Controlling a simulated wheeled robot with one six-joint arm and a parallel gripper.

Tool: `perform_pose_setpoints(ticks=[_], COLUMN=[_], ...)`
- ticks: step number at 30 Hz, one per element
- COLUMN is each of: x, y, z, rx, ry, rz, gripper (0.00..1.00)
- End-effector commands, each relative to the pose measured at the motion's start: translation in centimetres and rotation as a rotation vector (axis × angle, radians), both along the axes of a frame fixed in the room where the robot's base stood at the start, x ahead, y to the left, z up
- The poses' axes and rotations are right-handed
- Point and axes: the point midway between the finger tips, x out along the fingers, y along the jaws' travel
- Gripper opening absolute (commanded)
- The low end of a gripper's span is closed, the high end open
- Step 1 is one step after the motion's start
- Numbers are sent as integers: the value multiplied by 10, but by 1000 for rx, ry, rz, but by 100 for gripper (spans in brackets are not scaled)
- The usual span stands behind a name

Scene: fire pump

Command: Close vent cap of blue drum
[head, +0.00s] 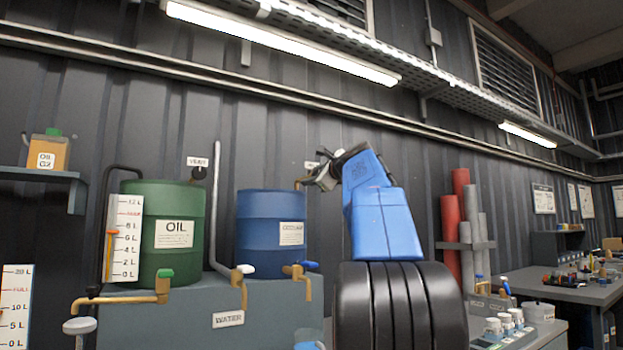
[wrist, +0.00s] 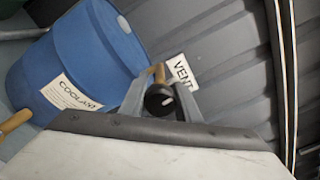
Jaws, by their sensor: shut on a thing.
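The blue drum (head: 262,238) stands on a grey bench, with a label on its front. It also shows in the wrist view (wrist: 75,50), where the label reads COOLANT. Its vent cap (wrist: 158,100) is a round black knob with a pale mark, on a short brass-coloured pipe (wrist: 157,72) at the drum's upper side. My gripper (wrist: 160,104) is shut on the vent cap, with one finger on each side of it. In the head view my gripper (head: 318,178) is at the drum's upper right, and the cap cannot be made out there.
A VENT sign (wrist: 182,72) is on the wall close behind the cap. A green OIL drum (head: 175,215) with its own black vent cap (head: 199,173) stands to the left. A grey pipe (head: 216,200) rises between the drums. Red and grey cylinders (head: 462,225) stand right of my arm.

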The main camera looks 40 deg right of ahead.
Motion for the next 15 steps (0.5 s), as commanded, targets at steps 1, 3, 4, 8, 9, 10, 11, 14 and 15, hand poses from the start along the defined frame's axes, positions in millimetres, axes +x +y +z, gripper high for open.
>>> perform_pose_setpoints(ticks=[1,3,4,8,9,10,11,14,15], x=[0,0,0,0,0,0,0,1,1], y=[-1,-1,-1,-1,-1,-1,-1,-1,-1], z=[-3,-3,-3,-3,-3,-3,-3,-3,-3], rx=[26,60,70,112,121,126,130,142,144], ry=[-1,-9,-12,-22,-24,-25,-26,-29,-29], rz=[0,0,0,0,0,0,0,0,0], gripper=[7,7,7,7,7,7,7,7,7])
